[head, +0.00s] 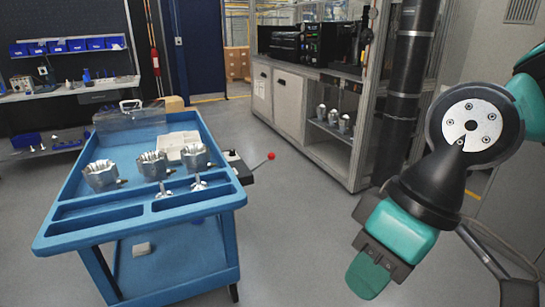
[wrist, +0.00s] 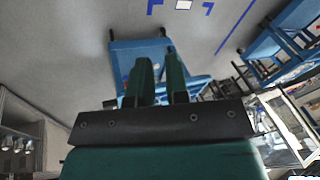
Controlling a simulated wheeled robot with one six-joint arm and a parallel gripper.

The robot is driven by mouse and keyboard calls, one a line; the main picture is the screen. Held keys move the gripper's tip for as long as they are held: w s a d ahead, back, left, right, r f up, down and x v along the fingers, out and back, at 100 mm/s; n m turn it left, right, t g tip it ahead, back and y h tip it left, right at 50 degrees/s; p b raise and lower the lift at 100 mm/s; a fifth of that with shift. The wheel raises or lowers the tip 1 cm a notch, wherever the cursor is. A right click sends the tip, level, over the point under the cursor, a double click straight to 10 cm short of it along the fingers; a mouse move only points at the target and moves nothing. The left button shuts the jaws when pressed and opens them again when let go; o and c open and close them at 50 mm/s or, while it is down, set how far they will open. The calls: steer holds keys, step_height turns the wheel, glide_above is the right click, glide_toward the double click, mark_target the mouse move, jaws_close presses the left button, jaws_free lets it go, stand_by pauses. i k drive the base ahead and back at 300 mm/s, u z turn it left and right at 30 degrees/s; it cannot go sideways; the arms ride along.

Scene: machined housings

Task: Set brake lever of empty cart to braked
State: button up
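A blue cart (head: 217,201) stands at the left in the head view. It is not empty: its top bears several silver housings (head: 152,166). A lever with a red ball knob (head: 271,156) sticks out to the right from a dark block (head: 237,166) on its right side. Another blue cart (wrist: 125,58) shows in the wrist view, partly hidden behind my fingers; no lever on it can be made out. My gripper (wrist: 160,72) has its two green fingers apart with nothing between them. In the head view my gripper (head: 370,272) hangs at the right, well apart from the lever.
A metal-framed machine (head: 325,110) with housings on its lower shelf stands behind the cart on the right. A workbench (head: 68,92) with blue bins is at the back left. Grey floor (head: 300,225) lies clear between cart and arm. Blue floor markings (wrist: 206,8) show in the wrist view.

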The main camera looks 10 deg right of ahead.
mark_target(271, 156)
steer(key=u, duration=0.45)
steer(key=i, duration=1.35)
